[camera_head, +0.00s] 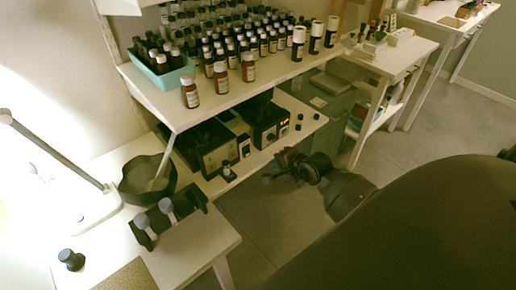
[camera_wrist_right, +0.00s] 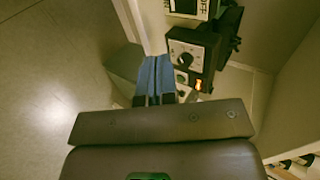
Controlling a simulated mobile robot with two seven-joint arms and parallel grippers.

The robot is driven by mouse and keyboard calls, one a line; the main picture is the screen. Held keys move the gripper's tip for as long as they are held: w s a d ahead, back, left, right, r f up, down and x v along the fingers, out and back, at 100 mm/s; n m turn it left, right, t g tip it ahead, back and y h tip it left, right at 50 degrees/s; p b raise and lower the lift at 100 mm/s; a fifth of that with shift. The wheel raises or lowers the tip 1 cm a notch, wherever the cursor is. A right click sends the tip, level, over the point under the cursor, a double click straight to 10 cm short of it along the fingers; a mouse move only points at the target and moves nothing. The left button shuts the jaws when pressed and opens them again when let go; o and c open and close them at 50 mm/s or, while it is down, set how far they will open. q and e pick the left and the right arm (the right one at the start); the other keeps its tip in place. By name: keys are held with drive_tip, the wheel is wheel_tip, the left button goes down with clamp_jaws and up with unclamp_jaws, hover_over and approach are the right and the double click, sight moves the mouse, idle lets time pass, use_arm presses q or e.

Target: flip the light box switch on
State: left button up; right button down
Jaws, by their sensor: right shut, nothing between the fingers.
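Two black boxes stand on the lower shelf in the head view. The right one (camera_head: 265,127) has a dial and a small orange light; the left one (camera_head: 216,156) has a pale label. In the right wrist view the dial box (camera_wrist_right: 190,50) shows a knob and a lit orange switch (camera_wrist_right: 198,86). Beyond it is a panel (camera_wrist_right: 208,8) reading OFF. I cannot tell for certain which is the light box. My right gripper (camera_head: 274,176) is in front of the shelf; its blue fingers (camera_wrist_right: 157,62) are shut and empty beside the dial box. My left gripper is not in view.
The upper shelf (camera_head: 200,107) above the boxes holds many brown bottles and a teal tray (camera_head: 160,80). A black bowl (camera_head: 140,185) and a desk lamp (camera_head: 90,215) stand on the left table. Open floor (camera_head: 270,225) lies below my right gripper.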

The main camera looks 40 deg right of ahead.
drive_tip(key=b, duration=0.2)
approach(248, 155)
wheel_tip(248, 155, down, 4)
drive_tip(key=w, duration=0.2)
drive_tip(key=w+b, duration=0.1)
drive_tip(key=w, duration=0.1)
drive_tip(key=shift+w+a+f, duration=0.15)
drive_tip(key=shift+a, duration=0.05)
drive_tip(key=shift+w, duration=0.65)
drive_tip(key=shift+w+a+f+t+b, duration=0.1)
drive_tip(key=shift+w+f+t+b, duration=0.1)
drive_tip(key=shift+t+b, duration=0.1)
drive_tip(key=shift+r, duration=0.2)
